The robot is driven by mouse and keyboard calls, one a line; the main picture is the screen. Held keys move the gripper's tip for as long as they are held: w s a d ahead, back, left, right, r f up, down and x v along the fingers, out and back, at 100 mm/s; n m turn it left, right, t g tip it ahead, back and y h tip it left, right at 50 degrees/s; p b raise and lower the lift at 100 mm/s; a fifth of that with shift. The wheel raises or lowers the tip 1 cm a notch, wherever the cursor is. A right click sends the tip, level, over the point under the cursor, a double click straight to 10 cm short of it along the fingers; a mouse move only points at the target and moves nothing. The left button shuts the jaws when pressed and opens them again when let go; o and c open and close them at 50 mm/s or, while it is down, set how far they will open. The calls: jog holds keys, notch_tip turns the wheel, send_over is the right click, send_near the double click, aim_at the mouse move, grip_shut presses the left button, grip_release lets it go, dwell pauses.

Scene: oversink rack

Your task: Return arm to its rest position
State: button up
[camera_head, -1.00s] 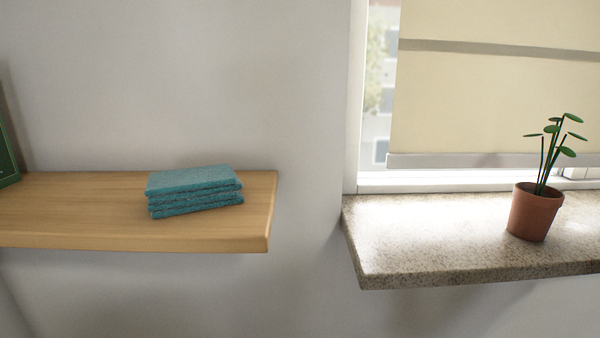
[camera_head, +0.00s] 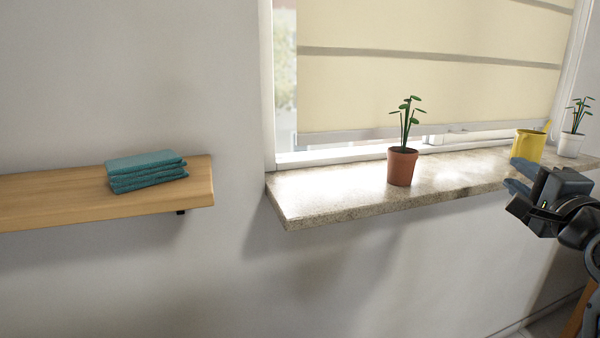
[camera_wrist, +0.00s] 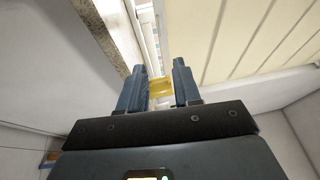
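My gripper (camera_head: 518,176) is at the right of the head view, in front of the window sill's edge, with its fingers toward the left. In the wrist view its two blue fingers (camera_wrist: 158,66) stand apart, with no object gripped. A yellow cup (camera_head: 529,145) with something like a handle sticking up stands on the sill behind my gripper. A yellow thing, probably this cup, shows beyond the gap between the fingers in the wrist view (camera_wrist: 161,88).
The granite sill (camera_head: 330,205) also holds a potted plant (camera_head: 402,166) and a white-potted plant (camera_head: 570,145). Folded teal cloths (camera_head: 146,171) lie on a wooden shelf (camera_head: 60,195) at left. A blind (camera_head: 430,85) covers the window. Space below the sill looks clear.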

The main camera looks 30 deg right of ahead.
jog(key=s+a+f+n+y+p, duration=0.25)
jog(key=a+f+n, duration=0.4)
jog(key=a, duration=0.35)
jog(key=s+a+f+n+y+p, duration=0.2)
jog(key=a+f+n+y, duration=0.1)
jog(key=a+f+n, duration=0.5)
jog(key=s+a+r+n+g+y+p, duration=0.1)
jog(key=s+a+n+y+p, duration=0.3)
jog(key=s+a+n, duration=0.6)
jog(key=s+a+y, duration=0.1)
jog(key=s+a, duration=0.7)
jog(key=a, duration=0.1)
jog(key=shift+a, duration=0.15)
jog(key=shift+n+y, duration=0.25)
